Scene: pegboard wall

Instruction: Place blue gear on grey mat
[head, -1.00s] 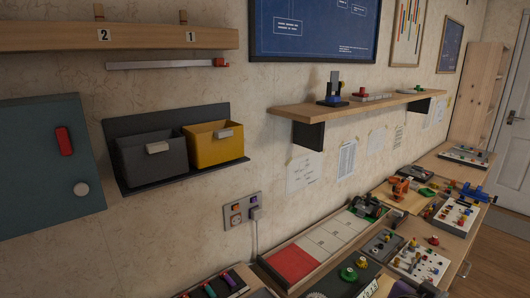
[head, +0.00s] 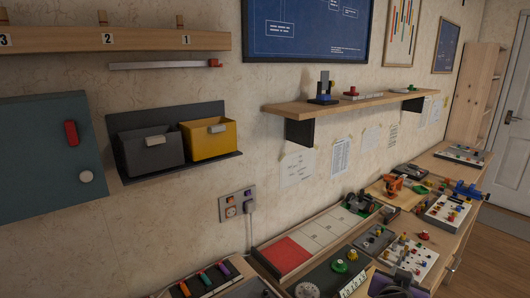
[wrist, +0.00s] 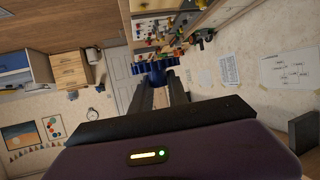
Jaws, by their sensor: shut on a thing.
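My gripper (wrist: 158,88) shows in the wrist view with its two dark fingers closed on a blue toothed piece, which looks like the blue gear (wrist: 157,68), at the fingertips. In the head view only part of my dark and purple wrist shows at the lower right edge; the gear in the jaws cannot be made out there. A dark grey mat-like surface (head: 322,277) lies on the bench at the bottom of the head view, left of my wrist. A green gear (head: 340,266) sits on it. I cannot tell for certain that this is the grey mat.
A tray with a red panel (head: 285,256) and pale panels lies behind the dark surface, against the wall. Boards with pegs and small parts (head: 412,257) crowd the bench to the right. A wall shelf (head: 345,103) overhangs the bench.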

